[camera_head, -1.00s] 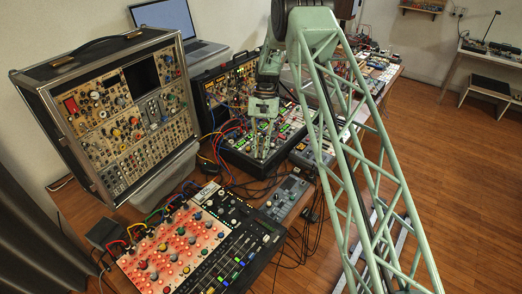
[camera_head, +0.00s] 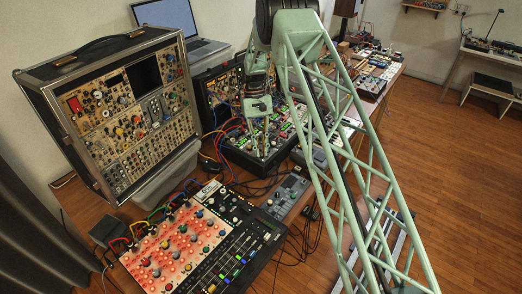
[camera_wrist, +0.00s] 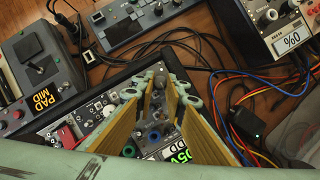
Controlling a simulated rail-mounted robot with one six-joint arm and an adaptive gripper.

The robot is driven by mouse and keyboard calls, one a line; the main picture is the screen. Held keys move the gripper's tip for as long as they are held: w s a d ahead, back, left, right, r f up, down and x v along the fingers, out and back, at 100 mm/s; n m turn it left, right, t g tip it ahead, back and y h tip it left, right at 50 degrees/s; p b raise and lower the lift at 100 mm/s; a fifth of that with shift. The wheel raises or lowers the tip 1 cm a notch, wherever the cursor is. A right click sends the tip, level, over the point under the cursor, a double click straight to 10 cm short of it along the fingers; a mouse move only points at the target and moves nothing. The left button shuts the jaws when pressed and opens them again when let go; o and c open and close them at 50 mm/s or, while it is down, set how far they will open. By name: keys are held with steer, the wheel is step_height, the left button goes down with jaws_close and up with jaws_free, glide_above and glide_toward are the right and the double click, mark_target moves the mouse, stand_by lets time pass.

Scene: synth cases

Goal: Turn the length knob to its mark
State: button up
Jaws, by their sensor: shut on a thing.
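My gripper (camera_wrist: 158,92) points down at a black-framed case of small modules (camera_head: 247,157) on the table. Its two yellow-faced fingers close in on a small grey knob, the length knob (camera_wrist: 158,96), and are shut on it. The fingers hide much of this knob, and I can read neither its label nor its mark. In the head view my gripper (camera_head: 258,138) stands over the same case, and the knob is too small to make out there. A blue-capped knob (camera_wrist: 153,135) and a green-lit display (camera_wrist: 172,152) show between the fingers in the wrist view.
A tall synth case (camera_head: 120,115) stands at the left, with a red-lit mixer panel (camera_head: 175,250) in front. A grey box (camera_head: 287,195) lies nearby. Red, blue and black cables (camera_wrist: 240,115) run beside the gripper. A laptop (camera_head: 165,18) sits behind.

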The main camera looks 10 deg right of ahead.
steer(key=o, duration=0.6)
steer(key=shift+r, duration=0.15)
steer(key=v, duration=1.1)
steer(key=shift+w+r, duration=0.15)
steer(key=shift+r, duration=0.25)
